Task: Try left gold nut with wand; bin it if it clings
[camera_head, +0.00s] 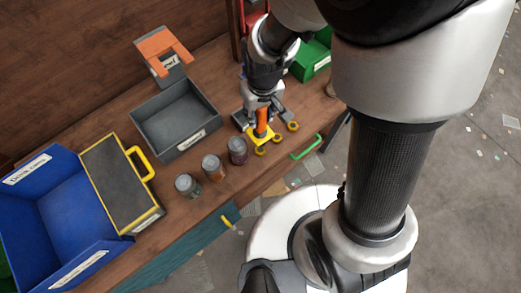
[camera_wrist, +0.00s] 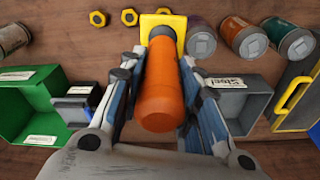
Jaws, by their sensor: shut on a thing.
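My gripper (camera_head: 263,112) is shut on the orange handle of the wand (camera_wrist: 160,90), which has a square yellow head (camera_wrist: 163,24). The wand is about upright, with its head low over the wooden bench. Three gold nuts lie in a row: the left nut (camera_head: 260,151), the middle nut (camera_head: 276,138) and the right nut (camera_head: 293,126). The wand head is right beside the left nut; I cannot tell whether they touch. In the wrist view the left nut (camera_wrist: 163,10) shows just beyond the head. A grey bin (camera_wrist: 245,102) there is labelled Steel.
Three lidded jars (camera_head: 214,168) stand left of the nuts. The grey bin (camera_head: 150,118) is behind them, with an orange-topped stand (camera_head: 165,52) farther back. A yellow-edged tray (camera_head: 118,180) and a blue bin (camera_head: 62,205) are at left. A green bin (camera_head: 314,54) is behind my gripper.

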